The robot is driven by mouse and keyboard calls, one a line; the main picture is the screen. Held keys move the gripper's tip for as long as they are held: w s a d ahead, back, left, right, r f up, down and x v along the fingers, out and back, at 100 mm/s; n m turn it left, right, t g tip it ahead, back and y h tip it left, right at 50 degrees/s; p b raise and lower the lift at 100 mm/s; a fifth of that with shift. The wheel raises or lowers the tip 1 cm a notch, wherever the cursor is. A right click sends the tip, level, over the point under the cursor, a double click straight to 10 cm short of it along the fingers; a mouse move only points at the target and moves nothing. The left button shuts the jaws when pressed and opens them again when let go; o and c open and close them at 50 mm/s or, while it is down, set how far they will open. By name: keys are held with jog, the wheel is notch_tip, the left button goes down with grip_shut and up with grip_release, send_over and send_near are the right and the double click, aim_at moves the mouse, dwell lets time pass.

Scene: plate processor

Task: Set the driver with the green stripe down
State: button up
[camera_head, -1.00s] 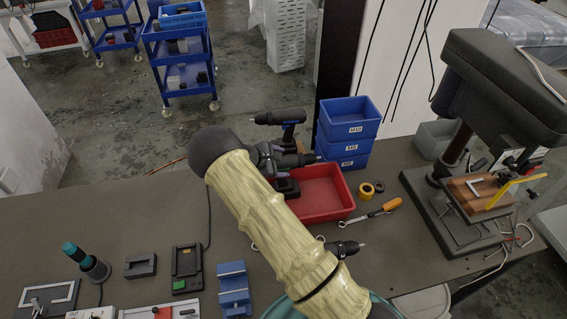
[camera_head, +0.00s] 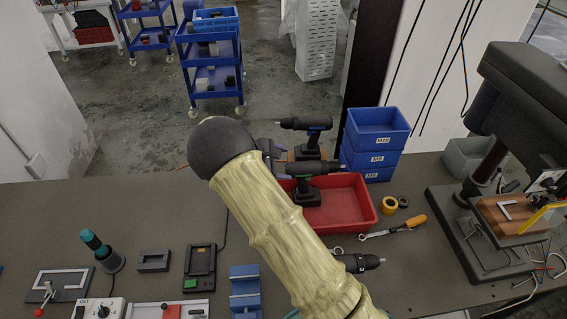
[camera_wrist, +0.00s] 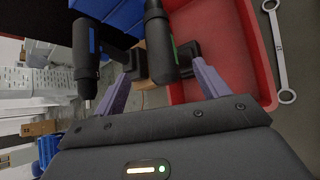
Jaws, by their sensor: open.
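The driver with the green stripe (camera_head: 308,168) is upright at the left end of the red bin, its body level and its base low by the bin wall. It also shows in the wrist view (camera_wrist: 158,42), its stripe facing right. My gripper (camera_wrist: 161,70) is open, with one finger on each side of this driver, close to it. I cannot tell whether a finger touches it. In the head view my own arm mostly hides the gripper. Whether the base rests on the bench or inside the bin's edge is unclear.
A driver with a blue stripe (camera_head: 306,124) stands just behind. The red bin (camera_head: 345,225) is to the right, with stacked blue bins (camera_head: 375,158) behind it. Another driver (camera_head: 360,263) lies in front, near a wrench (camera_head: 378,234). A drill press (camera_head: 500,190) stands at the right.

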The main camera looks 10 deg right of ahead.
jog(key=s+d+r+m+y, duration=0.2)
jog(key=s+m, duration=0.3)
jog(key=s, duration=0.4)
jog(key=s+d+r+m+g+y, duration=0.1)
jog(key=s+d+r+m+y, duration=0.2)
jog(key=s, duration=0.6)
jog(key=s+d+r+m+y, duration=0.3)
jog(key=s+m, duration=0.4)
jog(key=s, duration=0.3)
jog(key=shift+d+r+m+g+y, duration=0.3)
jog(key=shift+r+m+y, duration=0.1)
jog(key=shift+r+y, duration=0.4)
